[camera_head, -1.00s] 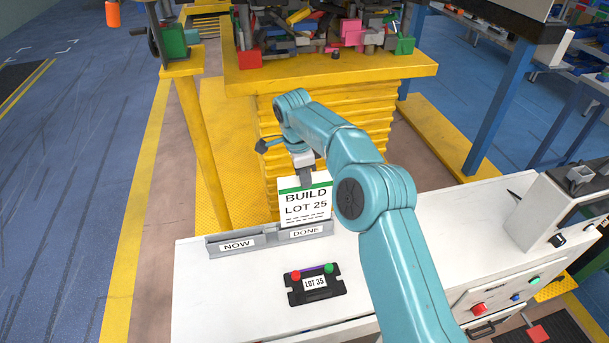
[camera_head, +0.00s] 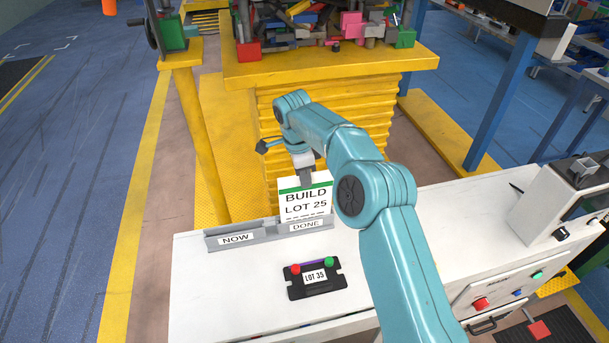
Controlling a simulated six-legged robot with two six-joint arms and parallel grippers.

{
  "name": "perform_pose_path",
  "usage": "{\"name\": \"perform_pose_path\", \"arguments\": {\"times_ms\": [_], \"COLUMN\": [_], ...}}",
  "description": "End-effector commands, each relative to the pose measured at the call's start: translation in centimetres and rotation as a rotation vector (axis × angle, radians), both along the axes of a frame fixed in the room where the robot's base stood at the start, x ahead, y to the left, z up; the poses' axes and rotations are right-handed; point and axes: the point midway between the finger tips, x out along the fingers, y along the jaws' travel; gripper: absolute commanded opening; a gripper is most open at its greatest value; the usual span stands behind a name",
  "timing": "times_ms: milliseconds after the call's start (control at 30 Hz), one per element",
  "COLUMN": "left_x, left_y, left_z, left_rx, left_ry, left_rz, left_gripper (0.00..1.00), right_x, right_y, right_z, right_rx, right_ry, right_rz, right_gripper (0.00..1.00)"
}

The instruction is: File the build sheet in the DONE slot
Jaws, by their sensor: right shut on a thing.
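The build sheet (camera_head: 305,203) is a white card with a green top band, reading BUILD LOT 25. It stands upright at the DONE slot (camera_head: 305,226), the right part of a grey holder at the back edge of the white bench. Its lower edge is hidden behind the DONE label's front wall. My right gripper (camera_head: 305,183) is shut on the sheet's top edge. The NOW slot (camera_head: 236,239), the left part of the holder, shows no sheet. My left gripper is not in view.
A black plate (camera_head: 315,279) labelled LOT 35, with a red and a green knob, lies on the white bench (camera_head: 215,300) in front of the holder. A yellow lift table (camera_head: 330,70) heaped with loose parts stands behind. A grey box (camera_head: 565,205) is at the bench's right.

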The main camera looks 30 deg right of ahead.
Motion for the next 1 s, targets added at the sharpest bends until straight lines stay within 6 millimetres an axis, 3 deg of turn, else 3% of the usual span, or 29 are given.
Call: {"name": "perform_pose_path", "arguments": {"times_ms": [733, 1000], "left_x": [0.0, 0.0], "left_y": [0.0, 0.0], "left_z": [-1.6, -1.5], "left_rx": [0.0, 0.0], "left_ry": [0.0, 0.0], "left_rz": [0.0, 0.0], "left_gripper": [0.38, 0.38], "right_x": [0.0, 0.0], "right_y": [0.0, 0.0], "right_z": [-2.4, -2.2], "right_rx": [0.0, 0.0], "right_ry": [0.001, 0.0], "right_rz": [0.0, 0.0], "right_gripper": [0.0, 0.0]}}
